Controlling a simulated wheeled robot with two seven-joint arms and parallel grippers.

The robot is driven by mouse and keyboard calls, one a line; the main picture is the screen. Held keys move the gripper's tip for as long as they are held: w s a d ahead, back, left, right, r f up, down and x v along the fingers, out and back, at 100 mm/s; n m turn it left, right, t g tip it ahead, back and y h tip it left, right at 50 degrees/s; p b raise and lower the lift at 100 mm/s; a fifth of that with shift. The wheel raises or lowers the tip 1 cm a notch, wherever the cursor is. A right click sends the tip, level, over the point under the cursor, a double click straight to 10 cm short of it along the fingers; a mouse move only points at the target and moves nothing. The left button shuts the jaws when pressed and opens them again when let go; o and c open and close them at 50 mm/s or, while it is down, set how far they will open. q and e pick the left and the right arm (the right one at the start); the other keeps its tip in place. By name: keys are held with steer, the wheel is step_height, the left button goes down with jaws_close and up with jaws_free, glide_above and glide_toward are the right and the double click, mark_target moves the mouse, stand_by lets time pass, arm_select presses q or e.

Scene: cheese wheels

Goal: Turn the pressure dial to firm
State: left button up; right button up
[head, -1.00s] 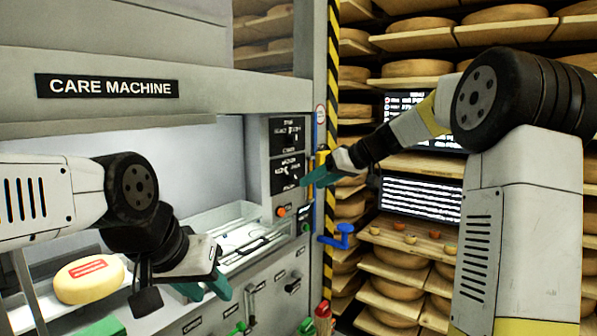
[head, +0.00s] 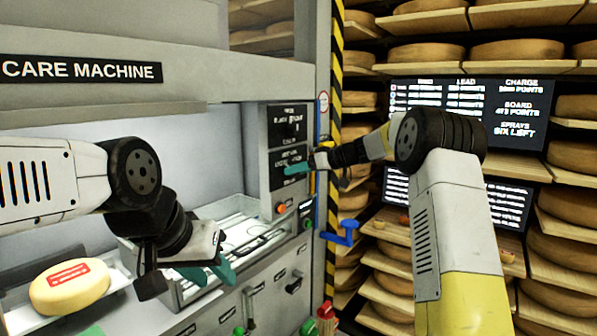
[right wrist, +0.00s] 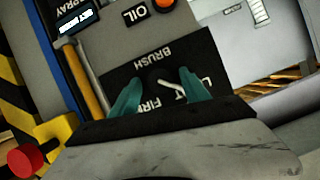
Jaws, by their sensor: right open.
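The pressure dial (right wrist: 170,88) is on a black panel (right wrist: 120,72) of the care machine, marked BRUSH. In the right wrist view its white pointer line slants between the fingers. Lettering that looks like FIRM and part of another word show below, partly covered; I cannot tell which mark the pointer is on. My right gripper (right wrist: 159,101) is open, one teal finger on each side of the dial; contact cannot be told. In the head view this gripper (head: 297,168) is in front of the lower black panel. My left gripper (head: 208,272) hangs over the tray; its finger gap is unclear.
A cheese wheel with a red label (head: 70,286) sits at the lower left. An orange button (head: 281,208) is below the panel. A blue crank handle (head: 343,234) sticks out right of the striped post (head: 333,130). Shelves of cheese wheels and screens (head: 515,110) stand behind.

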jaws_close()
stand_by(0.3)
steer(key=m+y, duration=0.2)
steer(key=m, duration=0.2)
steer(key=m+g+y, duration=0.1)
steer(key=m+y, duration=0.1)
steer(key=m, duration=0.3)
steer(key=m+g+y, duration=0.1)
steer(key=m+y, duration=0.1)
steer(key=m, duration=0.3)
steer(key=shift+w+d+f+y, duration=0.1)
steer(key=shift+w+f+y, duration=0.2)
steer(key=shift+f, duration=0.1)
stand_by(0.3)
stand_by(0.4)
